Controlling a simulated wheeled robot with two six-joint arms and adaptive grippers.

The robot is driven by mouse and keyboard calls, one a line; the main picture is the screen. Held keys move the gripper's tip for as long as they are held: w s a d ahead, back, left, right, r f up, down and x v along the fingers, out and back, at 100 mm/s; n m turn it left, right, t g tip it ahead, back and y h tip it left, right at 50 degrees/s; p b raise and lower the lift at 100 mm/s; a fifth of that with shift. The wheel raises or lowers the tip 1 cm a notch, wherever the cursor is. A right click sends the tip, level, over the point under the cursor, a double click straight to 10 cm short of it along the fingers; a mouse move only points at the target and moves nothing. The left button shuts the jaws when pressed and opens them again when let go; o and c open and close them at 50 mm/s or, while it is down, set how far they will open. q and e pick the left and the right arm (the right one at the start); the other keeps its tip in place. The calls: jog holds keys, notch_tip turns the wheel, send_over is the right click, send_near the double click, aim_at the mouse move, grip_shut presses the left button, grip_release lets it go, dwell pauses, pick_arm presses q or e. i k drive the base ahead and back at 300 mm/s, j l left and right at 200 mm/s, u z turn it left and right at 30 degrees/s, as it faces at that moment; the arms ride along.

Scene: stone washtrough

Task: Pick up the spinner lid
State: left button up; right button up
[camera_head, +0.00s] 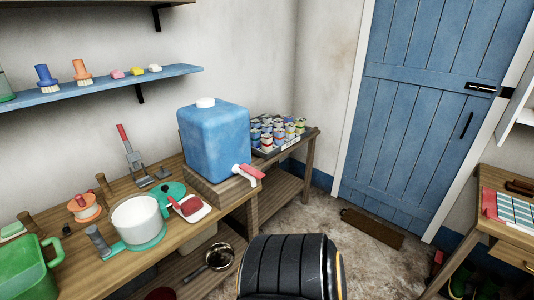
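A teal disc (168,189), which looks like the spinner lid, lies on the wooden bench behind a white round tub (137,219) with a teal base. A white dish (193,213) with a red item on it sits in front and to the right of the disc and hides part of it. A grey handle-like part (97,240) stands at the tub's left side.
A large blue water container (214,142) with a red-handled tap stands on a wooden block right of the disc. A green jug (22,272), an orange spool-like item (84,207) and a red-handled lever tool (133,153) surround the tub. Open floor (310,212) lies to the right.

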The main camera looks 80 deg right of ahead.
aim_at(178, 191)
jog(key=z, duration=1.25)
